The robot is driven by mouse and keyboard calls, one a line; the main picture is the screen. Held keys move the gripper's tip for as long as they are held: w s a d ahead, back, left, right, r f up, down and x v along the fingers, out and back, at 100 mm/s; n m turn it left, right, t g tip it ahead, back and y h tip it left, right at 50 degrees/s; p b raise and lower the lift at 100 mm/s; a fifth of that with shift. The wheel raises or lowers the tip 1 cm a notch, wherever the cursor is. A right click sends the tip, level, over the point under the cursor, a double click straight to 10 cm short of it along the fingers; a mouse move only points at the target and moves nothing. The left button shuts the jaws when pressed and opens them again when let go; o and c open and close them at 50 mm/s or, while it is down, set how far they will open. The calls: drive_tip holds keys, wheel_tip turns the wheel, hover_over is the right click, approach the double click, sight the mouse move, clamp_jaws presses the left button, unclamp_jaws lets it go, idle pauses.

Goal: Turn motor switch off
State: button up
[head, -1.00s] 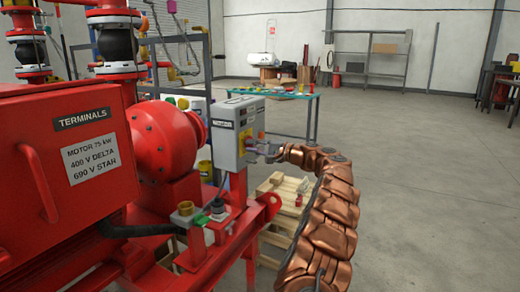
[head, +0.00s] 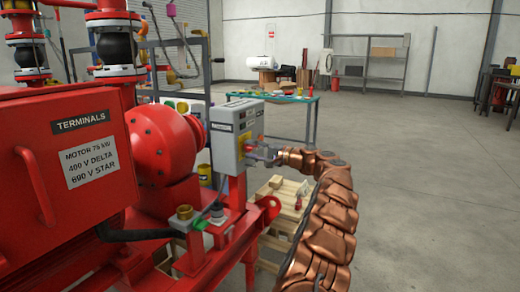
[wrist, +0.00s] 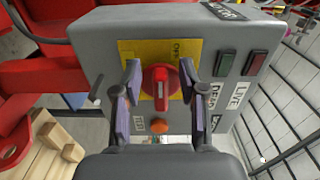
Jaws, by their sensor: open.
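The motor switch is a red rotary knob (wrist: 161,82) on a yellow plate on the front of a grey switch box (wrist: 95,45). In the wrist view the knob's bar points roughly up and down the picture; an "OFF" mark shows above it to the right. My gripper (wrist: 162,90) is open, one finger on each side of the knob, with gaps between fingers and knob. In the head view the grey box (head: 228,125) stands on the red skid, and my gripper (head: 262,150) is at its right face.
An orange round button (wrist: 159,126) sits just below the knob. A green button (wrist: 224,63) and a red one (wrist: 254,63) are to its right. The red motor terminal box (head: 60,160) is at the left. Open floor (head: 430,180) lies to the right.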

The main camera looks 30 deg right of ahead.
drive_tip(key=v, duration=1.2)
idle(0.4)
